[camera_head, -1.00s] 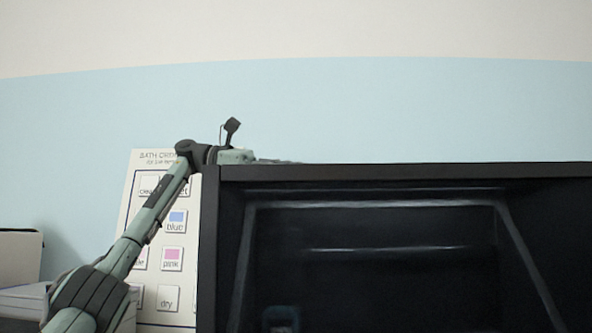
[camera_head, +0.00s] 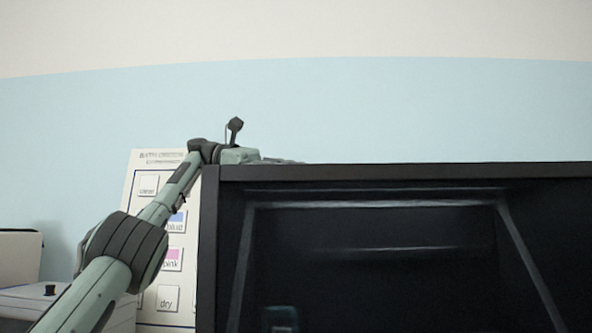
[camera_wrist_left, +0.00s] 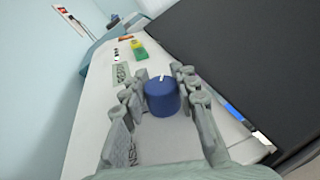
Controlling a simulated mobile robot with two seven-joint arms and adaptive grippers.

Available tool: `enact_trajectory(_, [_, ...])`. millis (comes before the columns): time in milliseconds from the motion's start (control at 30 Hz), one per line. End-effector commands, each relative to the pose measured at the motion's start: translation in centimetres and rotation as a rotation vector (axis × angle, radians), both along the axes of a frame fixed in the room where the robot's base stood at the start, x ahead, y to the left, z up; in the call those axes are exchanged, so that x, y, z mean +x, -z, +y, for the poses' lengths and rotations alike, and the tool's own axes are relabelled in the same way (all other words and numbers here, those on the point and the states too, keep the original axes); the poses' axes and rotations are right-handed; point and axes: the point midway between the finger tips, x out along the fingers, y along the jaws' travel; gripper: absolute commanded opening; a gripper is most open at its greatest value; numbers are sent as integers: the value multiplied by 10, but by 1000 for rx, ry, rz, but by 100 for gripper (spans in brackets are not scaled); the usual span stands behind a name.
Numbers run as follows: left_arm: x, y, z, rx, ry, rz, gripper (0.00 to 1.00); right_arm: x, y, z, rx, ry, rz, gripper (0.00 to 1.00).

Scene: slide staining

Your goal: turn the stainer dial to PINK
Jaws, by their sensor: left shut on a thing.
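In the left wrist view a round blue dial (camera_wrist_left: 162,98) with a white pointer mark stands on a pale panel. The mark sits at its top edge, pointing up and slightly left in the picture. My left gripper (camera_wrist_left: 160,110) has its grey fingers on either side of the dial, shut on it. Printed labels show on the panel beside and below the dial, too small or covered to read. In the head view my left arm reaches over behind the dark cabinet, and the dial and fingertips are hidden there. My right gripper is not in view.
A large dark open-fronted cabinet (camera_head: 400,172) fills the right of the head view. A chart (camera_head: 168,298) with clear, blue, pink and dry cards stands behind my left arm. A yellow-green object (camera_wrist_left: 138,50) lies farther along the panel.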

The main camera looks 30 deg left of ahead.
Motion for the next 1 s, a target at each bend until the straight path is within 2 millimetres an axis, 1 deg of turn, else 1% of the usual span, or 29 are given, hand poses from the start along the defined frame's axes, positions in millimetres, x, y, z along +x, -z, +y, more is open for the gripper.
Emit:
enact_trajectory(67, [0,-3,0,-6,-3,-6,0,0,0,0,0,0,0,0])
enact_trajectory(100, [0,-3,0,-6,-2,-6,30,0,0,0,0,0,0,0])
enact_trajectory(267, [0,-2,0,-4,-1,-4,50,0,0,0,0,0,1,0])
enact_trajectory(300, [0,-2,0,-4,-1,-4,52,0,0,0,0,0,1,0])
enact_trajectory(767, [0,0,0,-1,-1,-1,52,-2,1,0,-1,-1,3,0])
enact_trajectory(1000, [4,1,4,-10,-42,-8,52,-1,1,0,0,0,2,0])
